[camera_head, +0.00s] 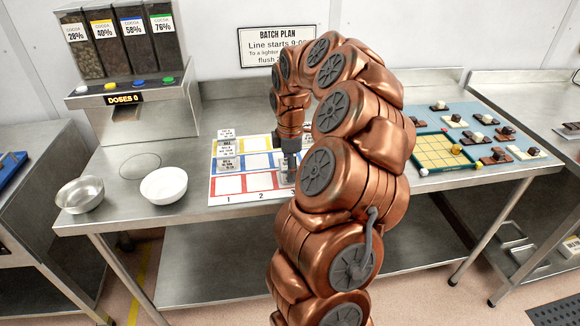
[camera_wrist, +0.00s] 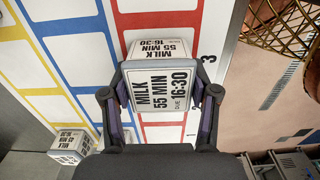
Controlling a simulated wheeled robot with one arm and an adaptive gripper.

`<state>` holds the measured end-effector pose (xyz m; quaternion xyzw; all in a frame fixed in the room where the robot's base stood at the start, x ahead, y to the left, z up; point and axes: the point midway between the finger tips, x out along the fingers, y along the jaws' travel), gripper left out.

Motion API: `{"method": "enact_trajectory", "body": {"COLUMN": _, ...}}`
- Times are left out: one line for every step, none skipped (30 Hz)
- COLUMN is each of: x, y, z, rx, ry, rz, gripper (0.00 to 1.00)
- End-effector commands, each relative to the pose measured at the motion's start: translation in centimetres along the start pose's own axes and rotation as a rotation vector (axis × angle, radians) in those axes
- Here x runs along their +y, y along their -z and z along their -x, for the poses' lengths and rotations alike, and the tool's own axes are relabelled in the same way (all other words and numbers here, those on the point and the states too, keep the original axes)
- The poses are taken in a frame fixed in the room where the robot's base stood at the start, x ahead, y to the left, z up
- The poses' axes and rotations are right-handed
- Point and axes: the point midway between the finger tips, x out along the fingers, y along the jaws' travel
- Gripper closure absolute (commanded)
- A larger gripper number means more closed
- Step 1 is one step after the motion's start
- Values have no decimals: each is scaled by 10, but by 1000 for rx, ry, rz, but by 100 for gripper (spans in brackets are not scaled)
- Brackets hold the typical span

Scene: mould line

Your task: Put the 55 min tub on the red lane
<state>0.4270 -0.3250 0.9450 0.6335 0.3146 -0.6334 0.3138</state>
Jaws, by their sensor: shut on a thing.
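My gripper (camera_wrist: 161,94) is shut on the 55 min tub (camera_wrist: 160,78), a pale block labelled "MILK 55 MIN 16:30", with a finger on each side. The tub is over the red lane (camera_wrist: 165,22) of the white lane board, near the printed 3. I cannot tell whether it touches the board. In the head view my gripper (camera_head: 290,165) is at the board's right part, and my arm hides much there. The red lane (camera_head: 230,185) is the front row, with blue and yellow rows behind.
Other labelled tubs (camera_head: 227,163) stand at the board's left side. A white bowl (camera_head: 164,187) and a metal bowl (camera_head: 80,194) are to the left. The cocoa dispenser (camera_head: 130,75) stands behind them. A blue mat with chocolates and a green-framed grid (camera_head: 447,152) lies to the right.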

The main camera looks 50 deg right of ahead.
Motion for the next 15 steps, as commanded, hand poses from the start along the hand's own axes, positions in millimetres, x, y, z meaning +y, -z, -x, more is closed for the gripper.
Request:
{"method": "enact_trajectory", "body": {"x": 0, "y": 0, "z": -1, "rx": 0, "ry": 0, "rz": 0, "gripper": 79}}
{"method": "enact_trajectory", "body": {"x": 0, "y": 0, "z": -2, "rx": 0, "ry": 0, "rz": 0, "gripper": 79}}
{"method": "enact_trajectory", "body": {"x": 0, "y": 0, "z": -3, "rx": 0, "ry": 0, "rz": 0, "gripper": 79}}
{"method": "enact_trajectory", "body": {"x": 0, "y": 0, "z": -4, "rx": 0, "ry": 0, "rz": 0, "gripper": 79}}
{"method": "enact_trajectory", "body": {"x": 0, "y": 0, "z": -4, "rx": 0, "ry": 0, "rz": 0, "gripper": 39}}
{"method": "enact_trajectory", "body": {"x": 0, "y": 0, "z": -3, "rx": 0, "ry": 0, "rz": 0, "gripper": 35}}
{"method": "enact_trajectory", "body": {"x": 0, "y": 0, "z": -3, "rx": 0, "ry": 0, "rz": 0, "gripper": 32}}
{"method": "enact_trajectory", "body": {"x": 0, "y": 0, "z": -3, "rx": 0, "ry": 0, "rz": 0, "gripper": 29}}
{"method": "enact_trajectory", "body": {"x": 0, "y": 0, "z": -3, "rx": 0, "ry": 0, "rz": 0, "gripper": 25}}
{"method": "enact_trajectory", "body": {"x": 0, "y": 0, "z": -3, "rx": 0, "ry": 0, "rz": 0, "gripper": 22}}
{"method": "enact_trajectory", "body": {"x": 0, "y": 0, "z": -3, "rx": 0, "ry": 0, "rz": 0, "gripper": 18}}
{"method": "enact_trajectory", "body": {"x": 0, "y": 0, "z": -3, "rx": 0, "ry": 0, "rz": 0, "gripper": 15}}
{"method": "enact_trajectory", "body": {"x": 0, "y": 0, "z": -3, "rx": 0, "ry": 0, "rz": 0, "gripper": 15}}
{"method": "enact_trajectory", "body": {"x": 0, "y": 0, "z": -3, "rx": 0, "ry": 0, "rz": 0, "gripper": 15}}
{"method": "enact_trajectory", "body": {"x": 0, "y": 0, "z": -3, "rx": 0, "ry": 0, "rz": 0, "gripper": 15}}
